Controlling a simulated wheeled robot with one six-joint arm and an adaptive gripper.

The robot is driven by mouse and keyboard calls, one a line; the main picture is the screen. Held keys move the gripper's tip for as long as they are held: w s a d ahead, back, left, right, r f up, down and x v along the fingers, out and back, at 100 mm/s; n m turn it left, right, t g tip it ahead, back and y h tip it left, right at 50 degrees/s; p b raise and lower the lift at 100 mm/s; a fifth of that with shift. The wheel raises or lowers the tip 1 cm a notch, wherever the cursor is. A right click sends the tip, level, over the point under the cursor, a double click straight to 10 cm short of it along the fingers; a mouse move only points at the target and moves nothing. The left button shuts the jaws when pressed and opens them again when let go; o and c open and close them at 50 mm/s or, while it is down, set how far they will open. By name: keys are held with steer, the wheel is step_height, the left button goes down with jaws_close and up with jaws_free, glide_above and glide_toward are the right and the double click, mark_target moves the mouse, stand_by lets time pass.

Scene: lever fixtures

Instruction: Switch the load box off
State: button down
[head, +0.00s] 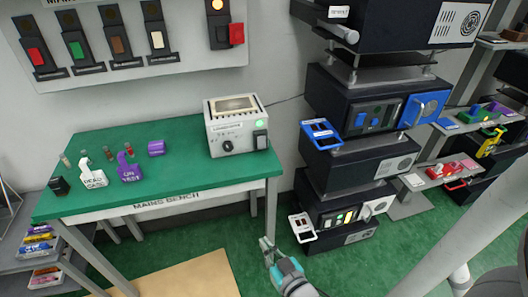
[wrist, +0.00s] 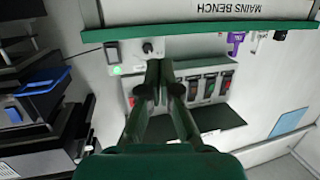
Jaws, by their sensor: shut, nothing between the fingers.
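The load box (head: 235,127) is a pale grey box at the right end of the green bench (head: 187,165). Its front has a black knob (head: 226,146), a lit green lamp (head: 260,123) and a dark rocker switch (head: 261,139). The rocker's position is too small to tell. The wrist view shows the box upside down, with the rocker (wrist: 112,51), knob (wrist: 148,47) and glowing lamp (wrist: 117,70). My gripper (head: 267,244) is shut and empty, low in front of the bench's right end, apart from the box. Its fingertips (wrist: 159,88) show in the wrist view.
A wall panel (head: 203,52) with coloured levers and a lit amber lamp hangs above the bench. White and purple tagged items (head: 128,168) stand at the bench's left. A rack of dark units (head: 350,165) stands to the right.

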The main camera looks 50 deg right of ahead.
mark_target(262, 148)
steer(key=w+d+r+m+h, duration=0.1)
steer(key=w+d+r, duration=0.1)
steer(key=d, duration=0.3)
steer(key=w+d+r+m+h, duration=0.1)
steer(key=w+d+r, duration=0.2)
steer(key=w+d, duration=0.2)
steer(key=w+d+r+g+h, duration=0.1)
steer(key=w+d+r, duration=0.1)
steer(key=d, duration=0.4)
steer(key=shift+w+d+r+m+h, duration=0.25)
steer(key=shift+w+d+m+h, duration=0.15)
steer(key=shift+w, duration=0.3)
steer(key=x, duration=1.4)
steer(key=shift+f, duration=0.15)
steer(key=shift+w+d, duration=0.2)
steer(key=shift+w, duration=0.05)
steer(key=shift+s, duration=0.1)
steer(key=shift+a+f, duration=0.1)
steer(key=shift+a, duration=0.05)
